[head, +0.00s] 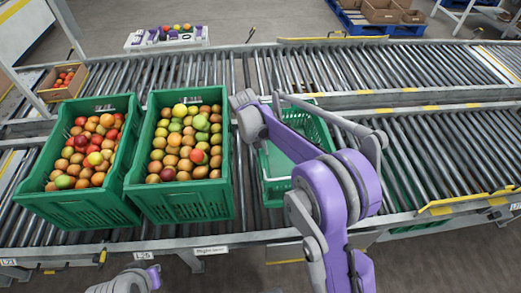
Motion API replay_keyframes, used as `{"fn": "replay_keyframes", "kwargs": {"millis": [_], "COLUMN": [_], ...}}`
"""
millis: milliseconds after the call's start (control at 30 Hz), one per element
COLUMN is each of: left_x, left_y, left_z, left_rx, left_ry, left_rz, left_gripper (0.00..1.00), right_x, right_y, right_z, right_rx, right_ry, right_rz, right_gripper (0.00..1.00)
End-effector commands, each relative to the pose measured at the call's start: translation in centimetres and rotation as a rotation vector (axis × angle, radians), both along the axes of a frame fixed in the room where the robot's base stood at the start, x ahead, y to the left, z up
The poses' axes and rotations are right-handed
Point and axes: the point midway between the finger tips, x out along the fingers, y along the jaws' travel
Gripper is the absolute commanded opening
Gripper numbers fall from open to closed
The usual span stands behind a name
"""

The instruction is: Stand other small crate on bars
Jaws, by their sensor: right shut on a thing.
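A small empty green crate (277,163) is at the middle of the near roller conveyor. My right arm crosses in front of it and hides much of it. I cannot tell whether its base touches the rollers. My right gripper (277,104) is at its far left side, shut on it; the fingertips are mostly hidden. Only a part of my left arm shows at the bottom edge, left of centre; its jaws are out of view.
Two large green crates (75,207) (183,201) full of fruit stand left on the near rollers (420,160). Rollers right of my arm are clear. A cardboard box (52,93) and a white crate (150,41) of fruit are farther back. A rail edges the near side.

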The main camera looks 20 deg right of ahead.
Motion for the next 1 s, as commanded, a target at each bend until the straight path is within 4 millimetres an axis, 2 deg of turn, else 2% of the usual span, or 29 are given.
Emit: {"fn": "replay_keyframes", "kwargs": {"millis": [600, 633, 800, 1000], "left_x": [-0.09, -0.08, -0.07, -0.07], "left_y": [0.00, 0.00, 0.00, 0.00], "left_z": [-0.66, -0.63, -0.60, -0.60], "left_rx": [0.000, 0.000, 0.000, 0.000], "left_ry": [0.002, 0.002, 0.002, 0.002], "left_rz": [0.000, 0.000, 0.000, 0.000], "left_gripper": [0.00, 0.00, 0.00, 0.00], "right_x": [-0.02, -0.01, 0.00, -0.01], "right_y": [-0.03, -0.02, -0.02, -0.01], "right_z": [-0.93, -0.90, -0.86, -0.88], "right_rx": [-0.001, -0.001, -0.001, 0.000], "right_ry": [0.000, 0.000, 0.000, 0.000], "right_rz": [0.000, 0.000, 0.000, 0.000], "right_gripper": [0.00, 0.30, 0.61, 0.61]}}
